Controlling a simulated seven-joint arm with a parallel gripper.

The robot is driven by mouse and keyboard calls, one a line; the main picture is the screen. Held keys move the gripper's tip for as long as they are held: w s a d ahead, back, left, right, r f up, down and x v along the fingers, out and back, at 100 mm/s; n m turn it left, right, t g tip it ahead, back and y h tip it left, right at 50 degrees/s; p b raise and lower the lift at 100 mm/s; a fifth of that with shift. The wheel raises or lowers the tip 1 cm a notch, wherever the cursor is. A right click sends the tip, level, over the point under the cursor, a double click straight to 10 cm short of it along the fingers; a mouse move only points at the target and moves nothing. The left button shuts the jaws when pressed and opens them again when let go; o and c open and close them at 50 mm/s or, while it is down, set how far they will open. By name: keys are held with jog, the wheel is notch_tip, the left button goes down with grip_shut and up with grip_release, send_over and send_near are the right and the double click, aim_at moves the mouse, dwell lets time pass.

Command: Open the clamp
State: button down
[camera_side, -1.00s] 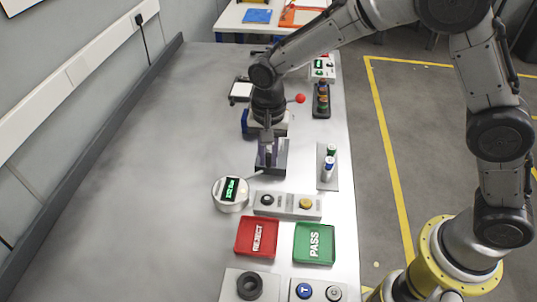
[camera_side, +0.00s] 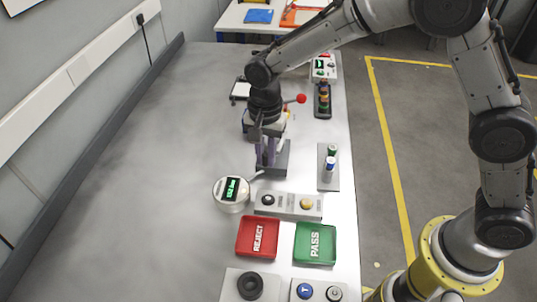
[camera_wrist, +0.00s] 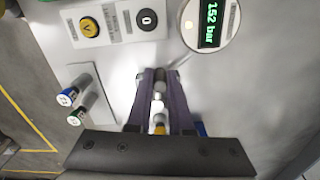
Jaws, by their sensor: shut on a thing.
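My gripper (camera_side: 265,155) points down at a dark grey block fixture (camera_side: 282,168) in the middle of the bench. In the wrist view its two purple fingers (camera_wrist: 160,90) are close on either side of a pale grey, rod-like part (camera_wrist: 159,88). A yellow patch (camera_wrist: 160,127) shows between the fingers nearer the palm. I cannot tell for sure what the held part is or whether it belongs to the clamp. A lever with a red ball (camera_side: 301,98) sticks out to the right behind my wrist. My arm partly hides the fixture it comes from.
A round gauge (camera_side: 231,190) with green digits is left of the fixture, joined by a thin pipe. A two-button panel (camera_side: 288,204), red tray (camera_side: 257,237) and green tray (camera_side: 314,243) are in front. A rack (camera_side: 328,168) with capped cylinders stands right. The left bench is clear.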

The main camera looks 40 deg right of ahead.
jog(key=shift+w+a+r+m, duration=0.1)
jog(key=shift+w+m, duration=0.75)
jog(key=shift+m, duration=1.15)
jog(key=shift+w+a+f+m, duration=0.1)
jog(key=shift+w+m, duration=0.75)
jog(key=shift+m, duration=1.15)
jog(key=shift+w+r+m, duration=0.1)
jog(key=shift+w+m, duration=0.75)
jog(key=shift+m, duration=1.15)
jog(key=c, duration=0.8)
grip_release()
notch_tip(320, 180, up, 14)
jog(key=shift+f, duration=0.1)
jog(key=shift+d, duration=0.1)
